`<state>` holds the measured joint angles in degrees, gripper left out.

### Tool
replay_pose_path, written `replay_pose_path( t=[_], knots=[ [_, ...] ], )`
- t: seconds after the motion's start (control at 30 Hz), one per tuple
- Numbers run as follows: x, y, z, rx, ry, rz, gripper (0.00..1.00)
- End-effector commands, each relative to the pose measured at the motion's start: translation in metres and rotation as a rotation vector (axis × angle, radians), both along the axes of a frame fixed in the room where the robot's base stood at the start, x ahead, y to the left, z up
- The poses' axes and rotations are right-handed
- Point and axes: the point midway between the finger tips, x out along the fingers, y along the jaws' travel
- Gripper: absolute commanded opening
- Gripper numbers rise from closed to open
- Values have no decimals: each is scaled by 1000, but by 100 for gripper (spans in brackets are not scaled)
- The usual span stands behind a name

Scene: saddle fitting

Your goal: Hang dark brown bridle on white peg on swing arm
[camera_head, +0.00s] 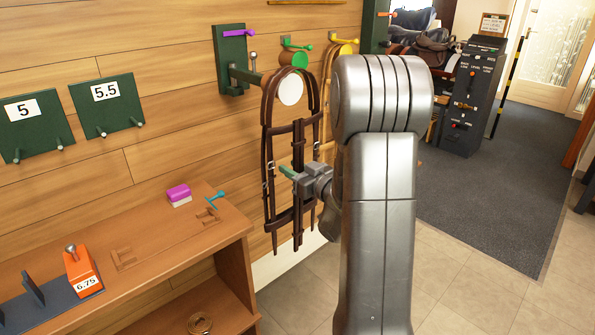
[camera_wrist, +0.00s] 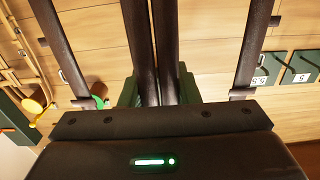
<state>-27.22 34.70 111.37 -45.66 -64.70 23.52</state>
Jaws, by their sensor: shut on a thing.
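The dark brown bridle (camera_head: 269,140) hangs upright in the head view, its crown arching just over the round white peg (camera_head: 290,91). I cannot tell whether the crown rests on the peg. The swing arm (camera_head: 244,76) reaches right from a green wall plate toward the peg; the bridle hides their join. My gripper (camera_head: 291,174) is at the bridle's lower middle, largely hidden by my arm. In the wrist view, my gripper (camera_wrist: 157,88) has green fingers shut on the bridle's two middle straps (camera_wrist: 168,45), with side straps (camera_wrist: 250,45) left and right.
A green peg (camera_head: 293,58) and a yellow peg (camera_head: 341,50) with a tan bridle are on the wall behind. A wooden bench (camera_head: 150,262) with small items stands at lower left. A dark cabinet (camera_head: 470,100) stands at right. The floor between is clear.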

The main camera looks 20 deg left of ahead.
Motion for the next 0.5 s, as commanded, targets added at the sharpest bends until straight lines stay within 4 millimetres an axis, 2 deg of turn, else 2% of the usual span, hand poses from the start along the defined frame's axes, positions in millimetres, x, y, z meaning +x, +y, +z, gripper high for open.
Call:
replay_pose_path(
  t=[0.37,0.5],
  knots=[
    [8,22,0,1,-2,2,0],
    [10,26,-8,1,-2,1,0]
  ],
)
